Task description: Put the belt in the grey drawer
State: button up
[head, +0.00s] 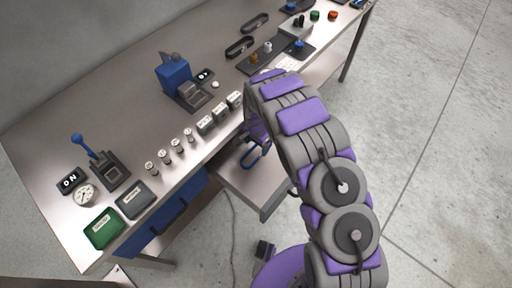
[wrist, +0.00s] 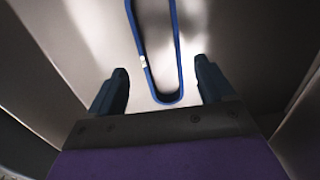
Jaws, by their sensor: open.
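A blue belt (head: 257,157), a long narrow loop, is at the open grey drawer (head: 268,197) under the table's front edge. In the wrist view the belt (wrist: 148,62) shows against the drawer's pale inside (wrist: 100,30), with a small light mark on its left strand. My gripper (wrist: 160,72) is open, one finger on each side of the belt's near end, with gaps between the fingers and the belt. I cannot tell whether the belt lies fully on the drawer floor. In the head view my arm hides most of the gripper and part of the drawer.
A closed blue drawer (head: 160,226) is left of the grey one. The table (head: 120,120) holds weights, small boxes (head: 206,124), a blue press (head: 174,77), a green tray (head: 104,228) and two black belts (head: 240,47). The floor (head: 430,130) at right is clear.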

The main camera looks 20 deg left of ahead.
aim_at(256, 154)
notch_tip(256, 154, up, 8)
jog(key=p, duration=0.1)
jog(key=s+d+r+n, duration=0.1)
jog(key=s+d+r, duration=0.3)
jog(key=d+r, duration=0.65)
jog(key=s+d+r, duration=0.4)
jog(key=d+r, duration=0.6)
jog(key=r, duration=0.2)
jog(key=s+d+r+n, duration=0.1)
jog(key=s+d+r, duration=0.1)
jog(key=s, duration=0.6)
jog(key=s+d+r+n+g, duration=0.1)
jog(key=s+d+r, duration=0.2)
jog(key=s, duration=0.6)
jog(key=s+d+r+n, duration=0.1)
jog(key=s+d+r, duration=0.2)
jog(key=s+d, duration=0.2)
jog(key=s, duration=0.3)
jog(key=shift+s+d+n+g, duration=0.15)
jog(key=shift+s+n+g, duration=0.15)
jog(key=shift+g, duration=0.1)
jog(key=shift+w+r, duration=0.1)
